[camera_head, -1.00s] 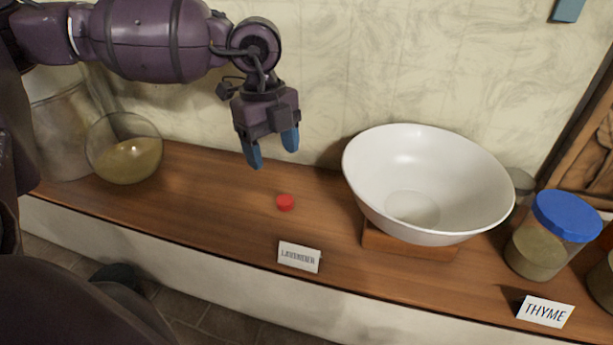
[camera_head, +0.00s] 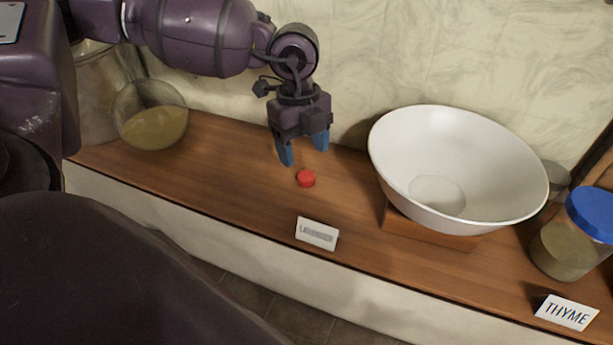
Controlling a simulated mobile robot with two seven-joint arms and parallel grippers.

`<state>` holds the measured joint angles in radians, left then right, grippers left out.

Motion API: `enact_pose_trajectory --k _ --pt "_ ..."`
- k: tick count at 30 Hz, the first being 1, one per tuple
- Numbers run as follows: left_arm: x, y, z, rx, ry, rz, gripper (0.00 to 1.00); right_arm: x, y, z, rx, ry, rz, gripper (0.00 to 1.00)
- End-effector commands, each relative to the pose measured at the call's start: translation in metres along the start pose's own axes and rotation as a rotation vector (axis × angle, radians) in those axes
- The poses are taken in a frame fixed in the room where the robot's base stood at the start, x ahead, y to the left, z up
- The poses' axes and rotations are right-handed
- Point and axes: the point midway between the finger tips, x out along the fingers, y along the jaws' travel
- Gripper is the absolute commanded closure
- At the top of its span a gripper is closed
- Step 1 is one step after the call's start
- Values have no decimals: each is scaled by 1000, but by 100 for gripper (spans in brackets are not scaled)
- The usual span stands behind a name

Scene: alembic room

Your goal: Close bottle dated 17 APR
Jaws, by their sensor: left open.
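A small red cap (camera_head: 306,178) lies on the wooden shelf (camera_head: 240,190). My left gripper (camera_head: 304,155) is open and empty, pointing down just behind and above the cap, its two blue fingertips apart. I see no gap figure between fingers and cap, but they do not hold it. No bottle dated 17 APR can be made out in this view. My right gripper is not in view.
A white bowl (camera_head: 458,170) stands on a wooden block (camera_head: 430,236) to the right. A round glass vessel (camera_head: 152,128) with yellowish contents is at the left. A LAVENDER card (camera_head: 317,234), a THYME card (camera_head: 567,312) and a blue-lidded jar (camera_head: 570,245) stand along the shelf.

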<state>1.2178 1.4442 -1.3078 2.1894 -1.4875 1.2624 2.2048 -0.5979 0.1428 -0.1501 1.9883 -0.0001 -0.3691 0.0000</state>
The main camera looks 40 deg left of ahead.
Motion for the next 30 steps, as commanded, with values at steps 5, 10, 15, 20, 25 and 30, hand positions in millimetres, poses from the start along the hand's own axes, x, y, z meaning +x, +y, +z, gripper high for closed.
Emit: enact_pose_trajectory --k 5,10,15,20,25,30 --pt "2 0 0 0 0 -1 35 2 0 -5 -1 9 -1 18" --pt "2 0 0 0 0 -1 35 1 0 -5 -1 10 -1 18" --pt "17 0 -2 2 0 1 35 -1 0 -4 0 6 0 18" --pt "39 0 -2 1 0 1 35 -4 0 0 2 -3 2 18" --pt "53 0 -2 -1 0 -1 35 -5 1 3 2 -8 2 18" --pt "54 0 -2 -1 0 -1 35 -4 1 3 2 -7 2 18"
